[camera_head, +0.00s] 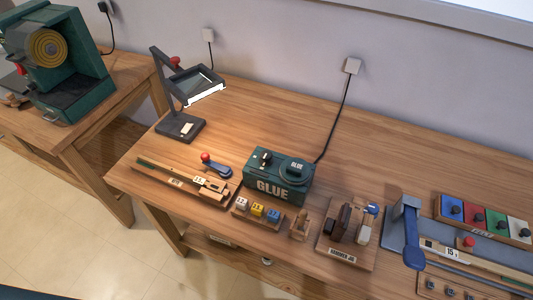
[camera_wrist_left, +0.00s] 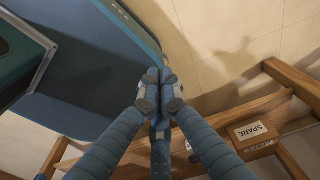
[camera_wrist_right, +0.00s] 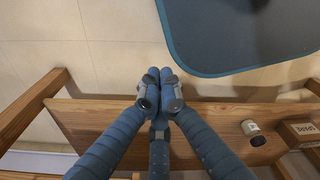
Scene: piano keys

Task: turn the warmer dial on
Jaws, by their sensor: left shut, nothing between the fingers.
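The glue warmer is a dark green box (camera_head: 272,189) marked GLUE, standing on the wooden bench in the head view. A round lid (camera_head: 295,168) sits on its top right. A small dark knob with a pale mark (camera_head: 266,156) is on its top left; its exact setting is too small to read. My left gripper (camera_wrist_left: 152,76) is shut and empty, over the floor and my own base. My right gripper (camera_wrist_right: 160,76) has its fingertips together and empty, above the floor and a low wooden shelf. Neither gripper shows in the head view, and neither wrist view shows the warmer.
A black cord runs from the warmer to a wall socket (camera_head: 352,66). A desk lamp (camera_head: 181,126) stands behind left. In front are a block rack (camera_head: 257,213) and a sander jig board (camera_head: 346,245). A blue lever (camera_head: 406,230) stands right. The bench behind the warmer is clear.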

